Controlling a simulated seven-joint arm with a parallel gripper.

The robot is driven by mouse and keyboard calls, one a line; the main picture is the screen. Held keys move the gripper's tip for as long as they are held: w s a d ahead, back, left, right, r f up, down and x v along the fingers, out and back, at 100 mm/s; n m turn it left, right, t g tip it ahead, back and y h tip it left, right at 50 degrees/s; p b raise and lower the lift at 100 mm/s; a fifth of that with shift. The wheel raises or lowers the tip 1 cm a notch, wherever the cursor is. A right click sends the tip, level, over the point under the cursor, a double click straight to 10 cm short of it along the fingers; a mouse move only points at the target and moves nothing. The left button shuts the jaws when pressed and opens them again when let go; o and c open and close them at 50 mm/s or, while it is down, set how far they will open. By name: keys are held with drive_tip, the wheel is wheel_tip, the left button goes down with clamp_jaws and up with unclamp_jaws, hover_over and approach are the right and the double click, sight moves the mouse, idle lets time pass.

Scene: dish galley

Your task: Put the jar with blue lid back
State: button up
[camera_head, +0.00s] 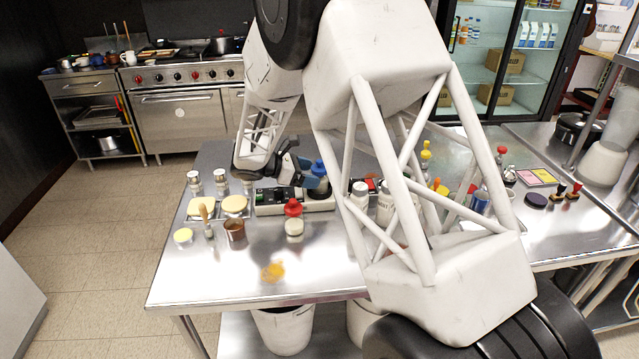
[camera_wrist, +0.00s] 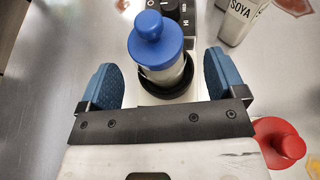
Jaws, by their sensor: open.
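The jar with the blue lid (camera_wrist: 157,42) stands upright in the wrist view, on or in a dark round base on a pale device with black panels. In the head view its blue lid (camera_head: 319,168) shows beyond my gripper (camera_head: 313,178); its lower body is partly hidden. In the wrist view my gripper (camera_wrist: 160,70) is open, with one blue finger pad to the left of the jar and one to the right. Gaps show between the pads and the jar, which sits a little toward the tips.
A red-lidded jar (camera_head: 293,218) stands close by, also at the lower right of the wrist view (camera_wrist: 279,143). A SOYA bottle (camera_wrist: 239,18) is at upper right. Shakers (camera_head: 194,182), a copper cup (camera_head: 235,230) and a board stand to the left. The front-left counter (camera_head: 205,280) is clear.

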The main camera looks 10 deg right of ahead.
sight(319, 165)
drive_tip(key=shift+x, duration=1.8)
drive_tip(key=c, duration=1.3)
drive_tip(key=shift+o, duration=0.2)
drive_tip(key=shift+r, duration=0.1)
drive_tip(key=shift+r, duration=0.75)
wheel_tip(319, 165, up, 2)
drive_tip(key=shift+r, duration=0.1)
drive_tip(key=s+d+r, duration=0.1)
drive_tip(key=s, duration=1.4)
drive_tip(key=shift+s+d, duration=0.25)
drive_tip(key=shift+s, duration=0.15)
